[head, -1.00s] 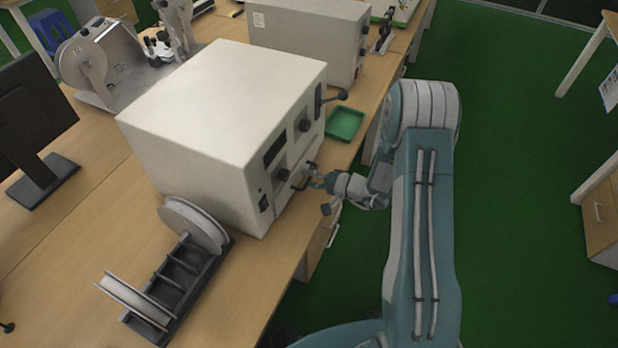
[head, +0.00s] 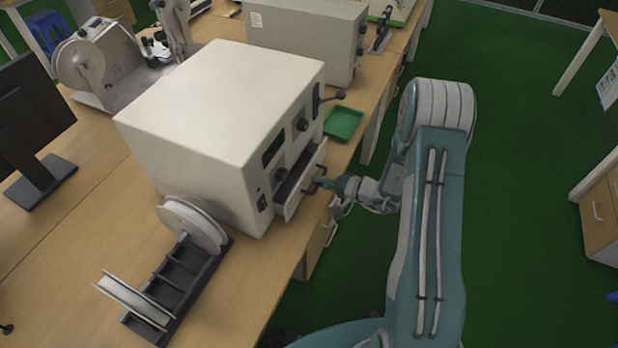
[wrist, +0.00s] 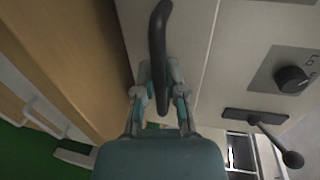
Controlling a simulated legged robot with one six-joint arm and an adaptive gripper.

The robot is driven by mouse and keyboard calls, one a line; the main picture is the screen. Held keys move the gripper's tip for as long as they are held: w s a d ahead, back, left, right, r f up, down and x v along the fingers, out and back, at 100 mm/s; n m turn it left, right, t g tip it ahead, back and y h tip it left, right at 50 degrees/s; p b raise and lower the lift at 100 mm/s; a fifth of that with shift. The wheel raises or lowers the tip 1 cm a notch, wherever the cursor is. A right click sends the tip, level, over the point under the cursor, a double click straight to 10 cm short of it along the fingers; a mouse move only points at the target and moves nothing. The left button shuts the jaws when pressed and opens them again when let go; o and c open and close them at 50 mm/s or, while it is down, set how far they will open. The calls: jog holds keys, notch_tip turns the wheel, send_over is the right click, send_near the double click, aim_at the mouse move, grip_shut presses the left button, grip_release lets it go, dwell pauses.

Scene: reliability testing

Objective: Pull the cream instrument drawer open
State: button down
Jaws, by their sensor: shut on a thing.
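The cream instrument (head: 215,120) is a large box standing on the wooden bench. Its drawer (head: 302,190) is at the lower front and stands partly out of the housing, with a dark gap behind its front panel. The dark drawer handle (wrist: 158,50) is a curved bar, seen close up in the wrist view. My gripper (head: 322,184) is at the handle, and in the wrist view its two fingers (wrist: 158,82) lie on either side of the bar, shut on it. The fingers hide part of the handle in the head view.
A green tray (head: 343,123) lies on the bench just beyond the drawer. A black rack with white reels (head: 180,280) stands at the near left of the instrument. A lever (wrist: 275,140) juts from the instrument's front. The green floor at right is open.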

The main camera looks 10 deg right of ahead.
jog(key=f+v, duration=0.2)
jog(key=v, duration=1.1)
jog(key=shift+s+d+f, duration=0.15)
jog(key=shift+f, duration=0.4)
jog(key=c, duration=0.7)
grip_release()
jog(key=v, duration=1.2)
jog(key=shift+d, duration=0.1)
